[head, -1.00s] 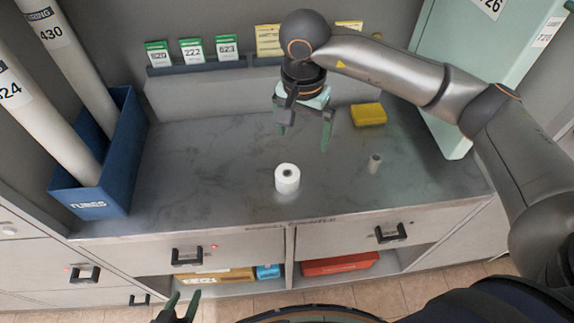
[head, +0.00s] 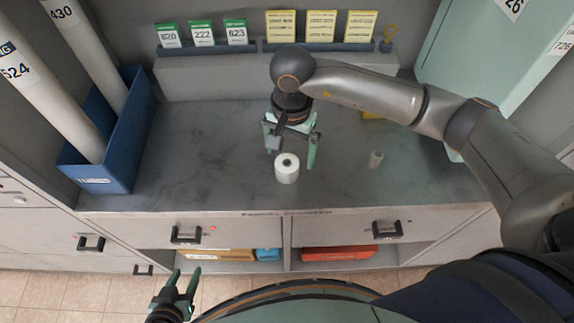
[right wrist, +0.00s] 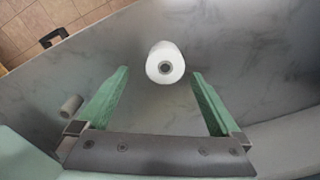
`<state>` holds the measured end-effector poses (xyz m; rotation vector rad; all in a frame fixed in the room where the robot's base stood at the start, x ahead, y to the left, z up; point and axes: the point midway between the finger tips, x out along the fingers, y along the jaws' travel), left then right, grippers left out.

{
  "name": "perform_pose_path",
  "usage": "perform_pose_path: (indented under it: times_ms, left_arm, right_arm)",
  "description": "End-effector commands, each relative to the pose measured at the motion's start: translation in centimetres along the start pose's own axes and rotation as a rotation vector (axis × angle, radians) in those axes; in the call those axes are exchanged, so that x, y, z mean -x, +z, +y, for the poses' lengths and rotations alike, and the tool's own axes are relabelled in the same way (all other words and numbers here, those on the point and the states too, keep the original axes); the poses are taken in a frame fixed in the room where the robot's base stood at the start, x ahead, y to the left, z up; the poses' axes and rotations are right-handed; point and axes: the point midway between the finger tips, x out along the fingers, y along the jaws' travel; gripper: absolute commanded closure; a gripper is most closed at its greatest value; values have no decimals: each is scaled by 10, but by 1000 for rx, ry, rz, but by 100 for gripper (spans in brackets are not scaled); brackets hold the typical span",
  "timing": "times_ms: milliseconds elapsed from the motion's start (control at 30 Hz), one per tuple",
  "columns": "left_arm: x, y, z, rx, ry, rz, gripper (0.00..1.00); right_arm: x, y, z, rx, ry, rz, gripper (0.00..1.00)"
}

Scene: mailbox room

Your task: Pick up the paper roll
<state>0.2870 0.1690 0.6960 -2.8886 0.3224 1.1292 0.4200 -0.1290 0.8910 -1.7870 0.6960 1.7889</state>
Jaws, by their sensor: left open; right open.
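The white paper roll (head: 287,168) stands upright on the grey counter (head: 220,165), with its dark core hole facing up. It also shows in the right wrist view (right wrist: 165,63), ahead of the fingertips and between their lines. My right gripper (head: 292,152) is open and empty, just behind and above the roll, its fingers apart. In the right wrist view my right gripper (right wrist: 160,78) shows nothing between its fingers. My left gripper (head: 183,280) is open and empty, low in front of the drawers.
A small grey cylinder (head: 375,159) stands on the counter right of the roll; it also shows in the right wrist view (right wrist: 71,104). A blue bin (head: 112,170) with long tubes stands at left. Cards (head: 320,27) line the back ledge.

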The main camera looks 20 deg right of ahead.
Motion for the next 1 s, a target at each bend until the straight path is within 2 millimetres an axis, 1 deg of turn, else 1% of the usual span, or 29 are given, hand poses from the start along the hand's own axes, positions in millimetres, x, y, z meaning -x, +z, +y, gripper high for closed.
perform_pose_path:
  times_ms: [67, 167, 300, 400, 500, 667, 767, 1000]
  left_arm:
    - [1, -1, 0, 0, 0, -1, 50]
    - [4, -3, 0, -1, 0, -2, 50]
    - [6, -5, 0, -1, 0, -2, 50]
    - [6, -6, 0, -2, 1, -3, 50]
    - [6, -6, 0, -2, 1, -3, 50]
    - [6, -5, 1, -2, 1, -3, 50]
    - [6, -5, 1, -2, 1, -3, 50]
    - [6, -6, 1, -2, 2, -2, 50]
  right_arm:
    - [-5, 1, -1, 0, 0, -1, 0]
    - [-18, 2, -3, 1, 4, -2, 0]
    - [-40, 3, -7, -1, 3, -2, 0]
    - [-50, 3, -7, 0, 2, -1, 0]
    - [-54, 2, -7, 0, 0, 1, 0]
    - [-54, 2, -7, 1, 0, 1, 0]
    - [-53, 2, -7, 1, 0, 1, 9]
    - [-53, 2, -7, 1, 0, 1, 36]
